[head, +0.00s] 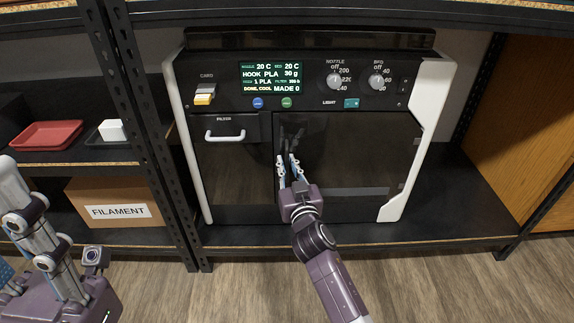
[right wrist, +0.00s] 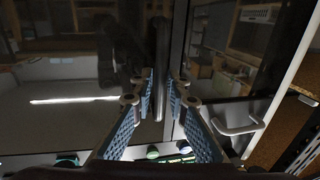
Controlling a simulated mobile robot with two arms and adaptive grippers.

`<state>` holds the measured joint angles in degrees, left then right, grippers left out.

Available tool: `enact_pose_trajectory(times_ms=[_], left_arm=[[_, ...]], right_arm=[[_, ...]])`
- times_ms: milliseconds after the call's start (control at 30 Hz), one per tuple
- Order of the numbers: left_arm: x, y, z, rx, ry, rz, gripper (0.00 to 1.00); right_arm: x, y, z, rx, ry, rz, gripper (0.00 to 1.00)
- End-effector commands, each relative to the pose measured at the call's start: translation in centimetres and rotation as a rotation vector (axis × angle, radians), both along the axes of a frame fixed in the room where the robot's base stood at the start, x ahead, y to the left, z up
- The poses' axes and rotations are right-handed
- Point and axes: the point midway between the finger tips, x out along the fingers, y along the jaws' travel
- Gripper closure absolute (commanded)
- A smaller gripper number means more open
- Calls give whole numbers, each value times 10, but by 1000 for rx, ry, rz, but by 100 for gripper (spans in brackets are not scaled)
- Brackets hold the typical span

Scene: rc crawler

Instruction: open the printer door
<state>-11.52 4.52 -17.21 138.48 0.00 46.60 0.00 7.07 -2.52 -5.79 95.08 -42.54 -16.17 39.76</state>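The printer (head: 300,212) stands on a black shelf. Its dark glass door (head: 350,160) is shut; the door's upright handle (right wrist: 161,50) shows as a grey bar in the right wrist view. My right gripper (head: 287,160) is at the left edge of the door. In the right wrist view (right wrist: 162,78) its two blue-padded fingers are apart, one on each side of the handle. I cannot see clear contact with the bar. My left gripper (head: 25,215) is at the lower left of the head view, partly cut off and away from the printer.
A filter drawer with a white handle (head: 225,137) is left of the door. Knobs, buttons and a display (head: 271,77) are above it. A shelf post (head: 150,140), a red tray (head: 47,135) and a filament box (head: 120,202) stand to the left. Floor in front is clear.

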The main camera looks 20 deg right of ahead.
Motion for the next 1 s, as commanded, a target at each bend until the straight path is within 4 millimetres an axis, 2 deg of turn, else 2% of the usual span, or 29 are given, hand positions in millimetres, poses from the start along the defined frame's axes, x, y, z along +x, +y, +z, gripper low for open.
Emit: enact_pose_trajectory(times_ms=[67, 200, 700, 1000], left_arm=[[0, 0, 0, 0, 0, 0, 59], [0, 0, -1, 3, 1, 0, 59], [0, -2, -2, 11, 3, -2, 59], [-1, 0, -1, 4, 29, -3, 59]], right_arm=[[0, 0, 0, 0, 0, 0, 86], [0, 0, 0, -1, 0, 0, 100], [-2, 0, 0, -1, 0, 4, 100], [-16, 3, 2, -3, 2, 40, 100]])
